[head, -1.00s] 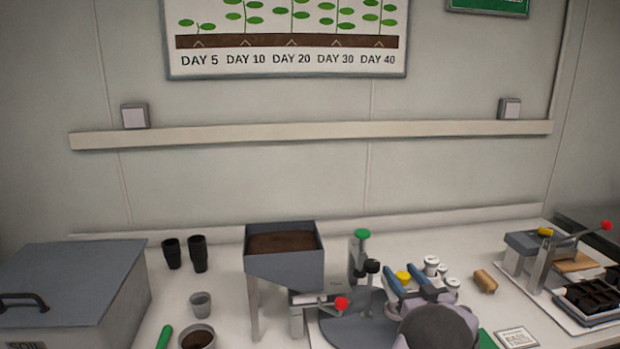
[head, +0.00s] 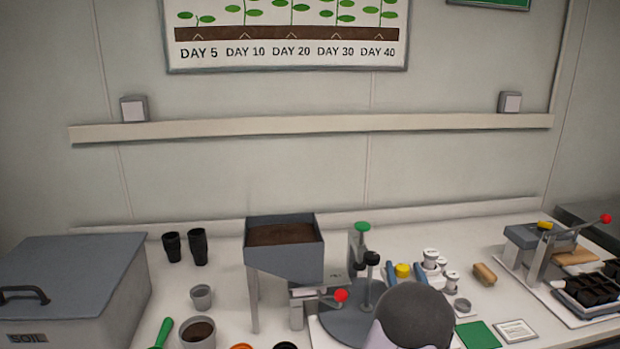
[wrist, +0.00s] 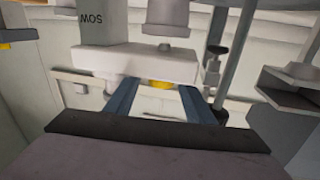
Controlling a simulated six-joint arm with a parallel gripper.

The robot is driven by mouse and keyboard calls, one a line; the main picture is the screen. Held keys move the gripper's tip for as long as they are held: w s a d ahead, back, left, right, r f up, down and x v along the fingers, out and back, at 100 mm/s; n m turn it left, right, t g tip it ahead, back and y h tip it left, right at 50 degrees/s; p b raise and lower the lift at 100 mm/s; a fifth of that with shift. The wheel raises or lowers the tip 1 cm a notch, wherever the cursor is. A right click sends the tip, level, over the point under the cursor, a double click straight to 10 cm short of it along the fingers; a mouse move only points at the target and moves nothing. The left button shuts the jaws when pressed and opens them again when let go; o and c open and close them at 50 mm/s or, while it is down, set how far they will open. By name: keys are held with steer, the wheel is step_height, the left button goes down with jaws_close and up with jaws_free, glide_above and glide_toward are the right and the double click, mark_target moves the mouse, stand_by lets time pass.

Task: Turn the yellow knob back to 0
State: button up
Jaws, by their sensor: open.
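In the wrist view, a yellow knob (wrist: 160,84) shows partly, below the edge of a pale housing (wrist: 130,62) marked "SOW", upside down. My gripper (wrist: 165,86) has its two blue fingers apart, one on each side of the knob in the picture. I cannot tell whether they touch it, and its scale or pointer is not visible. A yellow-topped piece (head: 403,270) stands just behind my wrist there; another yellow part (head: 545,225) is on the lever press at the right.
A soil hopper (head: 284,255), a red-tipped lever (head: 340,296) and a grey round plate (head: 335,325) stand left of my wrist. A grey post stands right in the wrist view.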

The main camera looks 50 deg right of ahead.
steer(key=v, duration=0.7)
steer(key=w+r+n+p, duration=0.1)
steer(key=w+r, duration=0.2)
steer(key=r, duration=0.1)
steer(key=w+d+r+n+t+p, duration=0.1)
steer(key=w+r+n, duration=0.1)
steer(key=r, duration=0.3)
steer(key=w+r+n+p, duration=0.1)
steer(key=w+r, duration=0.3)
steer(key=r, duration=0.1)
steer(key=shift+w+d+r, duration=0.1)
steer(key=shift+w+d, duration=0.15)
steer(key=shift+w, duration=0.1)
steer(key=w+a+r+n+y+p, duration=0.1)
steer(key=w+a+r+n+p, duration=0.1)
steer(key=w+a+r, duration=0.2)
steer(key=w+a+r+n+t+y+p, duration=0.1)
steer(key=w+a+r+p, duration=0.1)
steer(key=w+a+r, duration=0.2)
steer(key=shift+w+r+n, duration=0.4)
steer(key=shift+w+r, duration=1.5)
steer(key=shift+w, duration=2.1)
